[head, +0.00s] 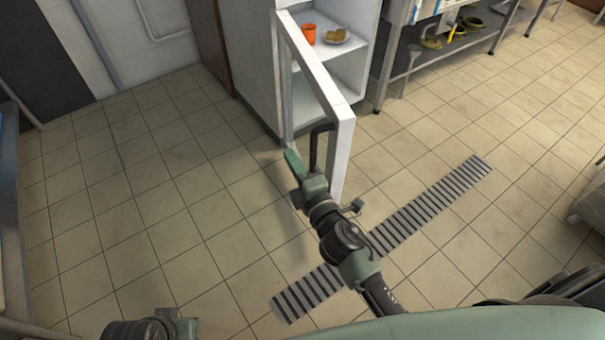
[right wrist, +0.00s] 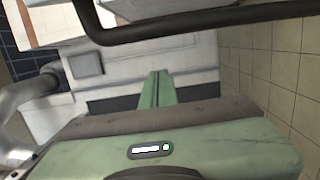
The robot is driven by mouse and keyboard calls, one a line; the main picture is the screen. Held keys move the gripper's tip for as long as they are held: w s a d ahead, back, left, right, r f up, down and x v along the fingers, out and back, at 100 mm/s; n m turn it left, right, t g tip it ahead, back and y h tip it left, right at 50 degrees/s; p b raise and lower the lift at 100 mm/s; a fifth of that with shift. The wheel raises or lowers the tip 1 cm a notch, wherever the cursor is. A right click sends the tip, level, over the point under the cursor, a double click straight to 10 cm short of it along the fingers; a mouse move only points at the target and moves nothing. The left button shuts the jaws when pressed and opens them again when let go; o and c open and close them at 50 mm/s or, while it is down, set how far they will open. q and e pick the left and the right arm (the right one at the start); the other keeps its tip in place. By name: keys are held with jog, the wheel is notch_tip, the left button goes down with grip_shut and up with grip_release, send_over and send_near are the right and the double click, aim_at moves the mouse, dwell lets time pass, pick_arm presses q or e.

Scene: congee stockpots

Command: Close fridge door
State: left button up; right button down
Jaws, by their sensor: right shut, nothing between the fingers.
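The white fridge (head: 250,60) stands at the top centre with its door (head: 322,85) swung open toward me, seen nearly edge-on in the head view. A black handle (head: 316,145) is on the door's left-hand face. My right gripper (head: 292,160) is shut and empty, just left of the handle and low beside the door. In the right wrist view its green fingers (right wrist: 157,88) are together, and the dark handle bar (right wrist: 200,28) crosses the top. I cannot tell whether the gripper touches the door. Only part of my left arm shows at the bottom left.
Inside the fridge, an orange cup (head: 308,34) and a plate with food (head: 336,37) stand on a shelf. A metal table (head: 400,45) stands to the right. A floor drain grate (head: 420,209) crosses the tiles. The floor left of the door is clear.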

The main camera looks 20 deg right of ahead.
jog(key=shift+w+d, duration=0.1)
jog(key=shift+d, duration=1.8)
jog(key=shift+d, duration=0.1)
